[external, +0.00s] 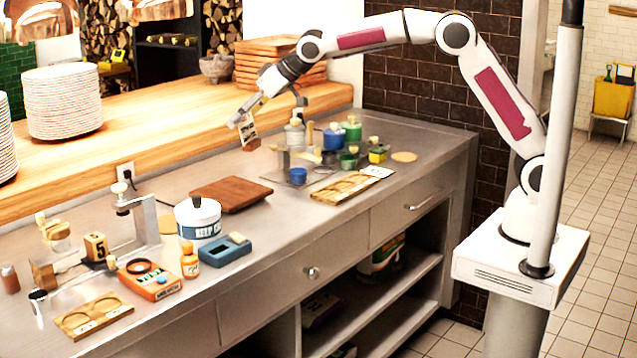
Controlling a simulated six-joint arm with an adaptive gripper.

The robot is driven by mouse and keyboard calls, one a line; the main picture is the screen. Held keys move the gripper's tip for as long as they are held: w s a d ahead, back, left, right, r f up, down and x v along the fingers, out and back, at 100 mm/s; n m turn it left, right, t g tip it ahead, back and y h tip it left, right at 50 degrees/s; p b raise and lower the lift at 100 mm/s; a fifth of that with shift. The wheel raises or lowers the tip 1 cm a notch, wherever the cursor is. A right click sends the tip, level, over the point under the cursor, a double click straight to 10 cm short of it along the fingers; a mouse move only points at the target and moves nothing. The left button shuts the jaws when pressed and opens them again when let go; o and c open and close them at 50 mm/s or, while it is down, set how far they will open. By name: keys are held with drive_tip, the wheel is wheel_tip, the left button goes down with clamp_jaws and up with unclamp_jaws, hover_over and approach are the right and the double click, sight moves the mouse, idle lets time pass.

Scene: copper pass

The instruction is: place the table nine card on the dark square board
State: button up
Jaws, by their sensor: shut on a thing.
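My gripper (243,114) is shut on a small pale card (248,130) with a darker lower edge, likely the table nine card; its number is too small to read. The card hangs tilted above the counter, near the back edge. The dark square board (231,194) is a brown wooden slab lying flat on the counter, below and a little left of the card. The card is apart from the board, and the board's top looks bare.
A white tub (198,217) stands close to the board's front left. A block marked 5 (96,247) is at left. Stacked boards (275,62) sit on the back ledge.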

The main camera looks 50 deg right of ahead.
sight(252, 141)
drive_tip(key=shift+s+f, duration=0.25)
drive_tip(key=shift+f, duration=0.25)
drive_tip(key=shift+s+f, duration=0.25)
drive_tip(key=shift+f, duration=0.2)
drive_tip(key=shift+a+f+n, duration=0.1)
drive_tip(key=shift+n, duration=0.2)
drive_tip(key=shift+w, duration=0.1)
drive_tip(key=shift+f, duration=3.05)
drive_tip(key=shift+f, duration=0.1)
drive_tip(key=shift+f, duration=1.75)
drive_tip(key=shift+f, duration=0.1)
